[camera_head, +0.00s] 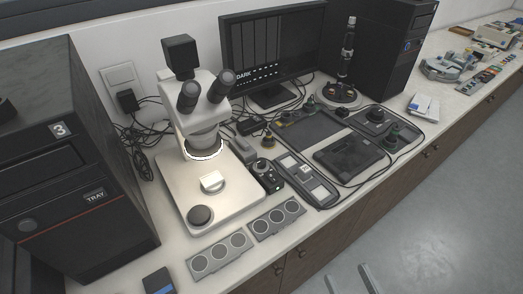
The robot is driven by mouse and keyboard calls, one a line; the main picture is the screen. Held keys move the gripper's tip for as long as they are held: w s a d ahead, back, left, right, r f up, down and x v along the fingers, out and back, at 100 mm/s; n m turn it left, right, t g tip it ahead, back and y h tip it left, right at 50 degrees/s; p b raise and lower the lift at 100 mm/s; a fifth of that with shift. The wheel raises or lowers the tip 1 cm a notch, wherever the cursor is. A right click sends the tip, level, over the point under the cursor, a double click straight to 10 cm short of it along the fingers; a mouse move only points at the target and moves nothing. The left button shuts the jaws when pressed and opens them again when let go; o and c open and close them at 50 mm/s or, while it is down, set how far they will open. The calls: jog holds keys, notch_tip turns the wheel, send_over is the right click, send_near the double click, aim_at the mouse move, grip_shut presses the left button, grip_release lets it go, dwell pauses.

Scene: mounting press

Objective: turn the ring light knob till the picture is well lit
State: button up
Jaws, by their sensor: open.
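The microscope (190,105) stands on a pale base at the left of the bench. Its ring light (205,152) glows around the lens, above a small pale block (212,182) on the base. The monitor (272,45) behind shows a dark picture with the word DARK. A small black control box (266,174) with knobs sits just right of the microscope base; I cannot tell for sure which knob is the ring light's. My gripper (350,281) shows only as two pale fingertips at the bottom edge, apart and empty, over the floor in front of the bench.
A black cabinet marked TRAY (85,170) stands at the left. Two grey plates with round wells (218,256) lie at the front edge. A grey tray with pale pads (307,180), several knobbed panels and cables crowd the right of the box. The floor (440,220) is clear.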

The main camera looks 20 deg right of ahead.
jog(key=w+d+f+n+g, duration=0.1)
jog(key=w+f, duration=0.1)
jog(key=w, duration=1.5)
jog(key=w+f+n+g, duration=0.1)
jog(key=w+f, duration=0.1)
jog(key=w, duration=1.4)
jog(key=w+r+n+g+y, duration=0.2)
jog(key=w+r+n+g, duration=0.15)
jog(key=w, duration=0.55)
jog(key=w+r+n+g+y, duration=0.1)
jog(key=w+r+n+g, duration=0.25)
jog(key=w, duration=0.55)
jog(key=n+g+y, duration=0.2)
jog(key=n+g, duration=0.3)
jog(key=g, duration=0.3)
send_near(261, 161)
jog(key=f, duration=0.1)
jog(key=shift+p+x, duration=0.8)
jog(key=shift+x, duration=3.1)
jog(key=shift+a+r, duration=0.1)
jog(key=shift+a, duration=0.05)
grip_shut()
